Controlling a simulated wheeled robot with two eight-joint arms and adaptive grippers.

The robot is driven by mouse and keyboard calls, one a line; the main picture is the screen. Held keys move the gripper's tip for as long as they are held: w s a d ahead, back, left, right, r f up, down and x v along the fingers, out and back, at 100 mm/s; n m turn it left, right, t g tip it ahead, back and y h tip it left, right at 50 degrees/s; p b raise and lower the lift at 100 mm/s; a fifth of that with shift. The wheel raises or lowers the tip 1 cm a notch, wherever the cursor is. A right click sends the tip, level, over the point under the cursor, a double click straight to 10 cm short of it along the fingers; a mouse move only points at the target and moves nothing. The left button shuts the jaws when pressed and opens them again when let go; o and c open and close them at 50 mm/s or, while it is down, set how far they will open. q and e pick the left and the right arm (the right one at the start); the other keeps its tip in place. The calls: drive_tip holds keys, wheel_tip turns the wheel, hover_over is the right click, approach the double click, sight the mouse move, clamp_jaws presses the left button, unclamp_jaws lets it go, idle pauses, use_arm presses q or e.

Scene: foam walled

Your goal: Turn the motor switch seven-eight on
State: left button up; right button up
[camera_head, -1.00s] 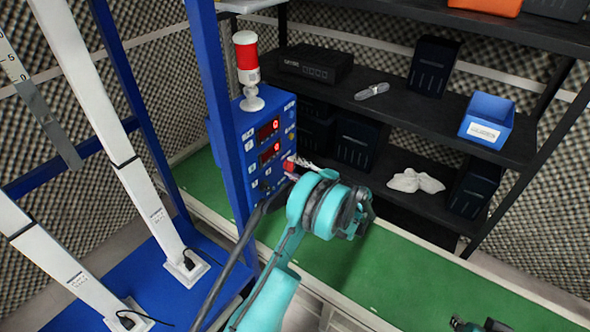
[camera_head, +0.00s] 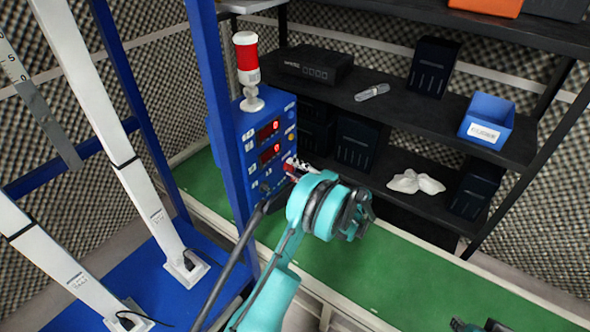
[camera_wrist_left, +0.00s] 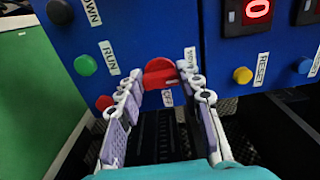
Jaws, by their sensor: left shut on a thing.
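The blue control box (camera_head: 246,135) stands beside the blue frame post. Its red rotary switch (camera_wrist_left: 160,74) shows in the left wrist view, with an OFF label below it and a partly hidden label at its upper right. My left gripper (camera_wrist_left: 162,78) has its two fingers on either side of the switch knob, shut on it. In the head view my left gripper (camera_head: 296,168) is at the box's lower right, and the arm hides part of the panel. My right gripper (camera_head: 478,325) shows only partly at the bottom edge; its jaws are unclear.
A green RUN button (camera_wrist_left: 85,65), a red button (camera_wrist_left: 104,103) and a yellow RESET button (camera_wrist_left: 242,75) are near the switch. A red-and-white beacon (camera_head: 247,62) tops the box. A black shelf (camera_head: 420,115) stands behind. The green surface (camera_head: 420,280) is mostly clear.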

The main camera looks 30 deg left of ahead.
use_arm(q)
drive_tip(key=o, duration=1.2)
drive_tip(key=shift+c, duration=0.2)
drive_tip(key=shift+d, duration=0.1)
drive_tip(key=s+d, duration=0.1)
drive_tip(key=d, duration=1)
drive_tip(key=shift+d, duration=0.4)
